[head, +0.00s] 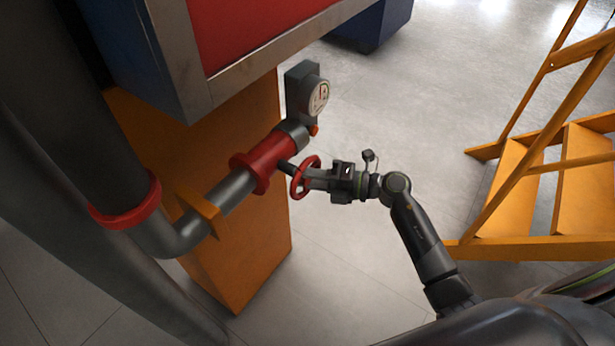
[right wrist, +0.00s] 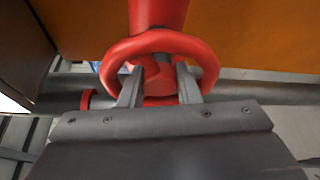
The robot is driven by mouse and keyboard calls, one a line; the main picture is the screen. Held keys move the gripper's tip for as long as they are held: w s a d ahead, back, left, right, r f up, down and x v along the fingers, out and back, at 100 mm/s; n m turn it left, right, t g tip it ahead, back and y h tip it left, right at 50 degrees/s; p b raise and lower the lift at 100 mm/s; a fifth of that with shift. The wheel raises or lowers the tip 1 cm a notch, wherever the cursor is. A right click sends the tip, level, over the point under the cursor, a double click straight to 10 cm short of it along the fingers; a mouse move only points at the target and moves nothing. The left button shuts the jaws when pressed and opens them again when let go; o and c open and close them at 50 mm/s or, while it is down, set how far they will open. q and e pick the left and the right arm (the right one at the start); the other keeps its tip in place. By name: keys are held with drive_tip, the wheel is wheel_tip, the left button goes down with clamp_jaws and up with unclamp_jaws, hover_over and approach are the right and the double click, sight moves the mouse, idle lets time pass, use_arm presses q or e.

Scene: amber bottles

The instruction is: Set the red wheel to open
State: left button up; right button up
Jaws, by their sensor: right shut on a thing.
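The red wheel (head: 304,177) is a small handwheel on a stem from the red valve body (head: 265,160) of a grey pipe. My right gripper (head: 310,178) is at the wheel in the head view. In the right wrist view, its two fingers (right wrist: 160,84) reach inside the rim of the red wheel (right wrist: 120,50), one on each side of the hub. The gripper is shut on the wheel. The fingers' exact contact and the wheel's setting cannot be read. My left gripper is not in view.
A round gauge (head: 318,96) stands above the valve on the pipe. An orange block (head: 250,240) is behind the pipe. A red and blue cabinet (head: 250,30) overhangs it. Orange steps (head: 570,190) stand at the right. The grey floor between is clear.

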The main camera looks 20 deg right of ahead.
drive_tip(key=o, duration=0.7)
drive_tip(key=b+v, duration=0.4)
drive_tip(key=v, duration=1.3)
drive_tip(key=shift+d, duration=0.2)
drive_tip(key=shift+s, duration=0.15)
